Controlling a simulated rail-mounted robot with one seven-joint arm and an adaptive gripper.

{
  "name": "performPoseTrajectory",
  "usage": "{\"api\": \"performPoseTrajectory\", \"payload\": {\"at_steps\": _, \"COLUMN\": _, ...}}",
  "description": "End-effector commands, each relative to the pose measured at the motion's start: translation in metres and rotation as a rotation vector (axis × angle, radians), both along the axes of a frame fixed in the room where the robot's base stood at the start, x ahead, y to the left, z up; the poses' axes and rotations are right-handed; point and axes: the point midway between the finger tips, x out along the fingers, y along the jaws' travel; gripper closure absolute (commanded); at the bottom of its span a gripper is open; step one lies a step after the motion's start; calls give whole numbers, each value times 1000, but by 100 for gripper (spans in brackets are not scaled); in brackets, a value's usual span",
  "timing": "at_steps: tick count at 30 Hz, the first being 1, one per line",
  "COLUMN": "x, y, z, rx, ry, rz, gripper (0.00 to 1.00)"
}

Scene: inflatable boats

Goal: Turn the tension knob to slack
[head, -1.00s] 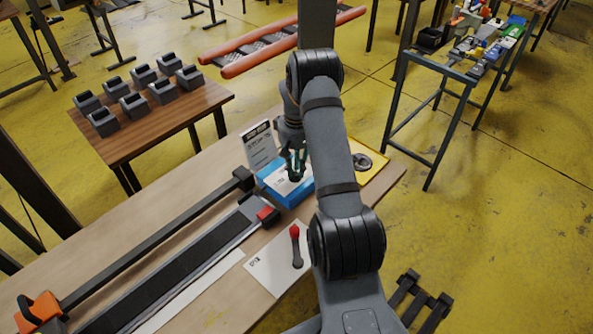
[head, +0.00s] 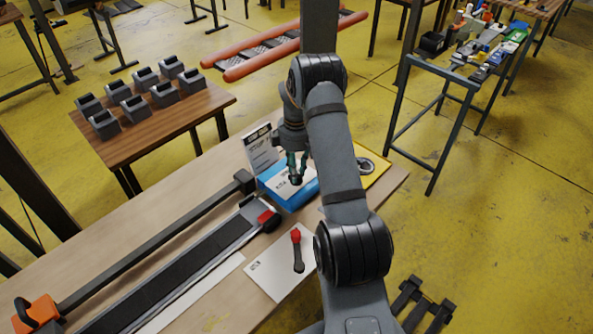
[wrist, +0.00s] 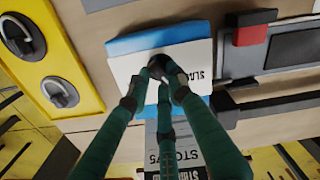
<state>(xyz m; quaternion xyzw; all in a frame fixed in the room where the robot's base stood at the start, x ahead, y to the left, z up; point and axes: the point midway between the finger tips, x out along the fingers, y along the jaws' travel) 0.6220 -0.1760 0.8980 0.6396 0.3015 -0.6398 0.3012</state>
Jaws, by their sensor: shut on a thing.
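A blue box (head: 276,197) stands on the workbench with a white label on top. Its dark round knob (wrist: 158,63) sits on the white plate in the wrist view. The letters "SLA…" show beside the knob, the rest covered by my finger. My gripper (head: 297,177), with green fingers, points down over the box. In the wrist view my gripper (wrist: 162,80) is shut on the knob, with fingers on its sides. The knob's pointer and exact setting are hidden by the fingers.
A yellow plate (wrist: 52,62) with round dark knobs lies beside the box. A grey sign (head: 260,147) stands behind it. A long rail (head: 185,262) with a red-ended block is to its left. A red-handled lever (head: 297,252) on a white card is in front.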

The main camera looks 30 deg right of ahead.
Motion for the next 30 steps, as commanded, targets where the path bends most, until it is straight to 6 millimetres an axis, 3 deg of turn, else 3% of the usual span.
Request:
{"api": "performPoseTrajectory", "payload": {"at_steps": 15, "x": 1, "y": 3, "z": 1, "rx": -2, "ry": -4, "rz": 399, "gripper": 100}}
{"api": "performPoseTrajectory", "payload": {"at_steps": 30, "x": 1, "y": 4, "z": 1, "rx": -2, "ry": -4, "rz": 518, "gripper": 100}}
